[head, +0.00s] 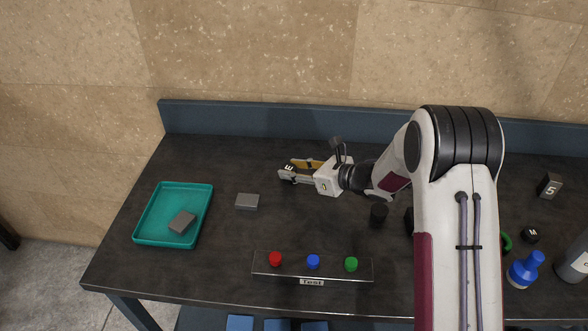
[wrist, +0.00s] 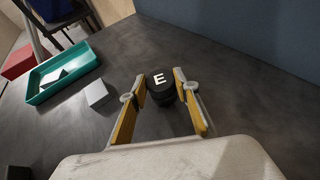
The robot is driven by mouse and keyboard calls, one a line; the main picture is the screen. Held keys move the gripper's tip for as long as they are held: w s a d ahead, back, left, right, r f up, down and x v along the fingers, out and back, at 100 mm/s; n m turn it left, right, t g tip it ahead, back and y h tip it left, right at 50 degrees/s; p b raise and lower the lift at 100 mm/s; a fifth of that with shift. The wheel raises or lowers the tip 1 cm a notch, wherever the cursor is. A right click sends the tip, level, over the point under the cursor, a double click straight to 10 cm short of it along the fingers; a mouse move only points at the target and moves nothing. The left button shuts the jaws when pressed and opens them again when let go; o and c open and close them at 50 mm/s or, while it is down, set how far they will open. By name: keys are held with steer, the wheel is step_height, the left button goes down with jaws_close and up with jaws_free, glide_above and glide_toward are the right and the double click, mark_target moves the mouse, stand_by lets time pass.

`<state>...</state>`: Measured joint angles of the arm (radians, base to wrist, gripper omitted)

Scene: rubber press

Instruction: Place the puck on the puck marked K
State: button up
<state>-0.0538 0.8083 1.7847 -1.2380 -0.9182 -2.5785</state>
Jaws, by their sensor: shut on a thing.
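A black puck marked E (wrist: 159,81) sits between the fingertips of my gripper (wrist: 159,88) in the wrist view. My gripper (head: 290,170) is shut on this puck (head: 289,168) near the back of the table. A second dark round layer shows directly under the E puck in the wrist view, like another puck; its marking is hidden. I cannot tell whether the two touch. A black puck marked M (head: 531,234) lies at the right. No K marking is visible in either view.
A teal tray (head: 140,237) with a grey block stands at left, another grey block (head: 247,202) beside it. A dark cylinder (head: 378,215) stands near my arm. The Test rack (head: 312,272) with coloured caps is in front.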

steer(key=o, duration=1)
steer(key=shift+f, duration=0.1)
steer(key=shift+o, duration=0.2)
steer(key=shift+d+r, duration=0.1)
steer(key=shift+r, duration=0.1)
steer(key=shift+v, duration=3.7)
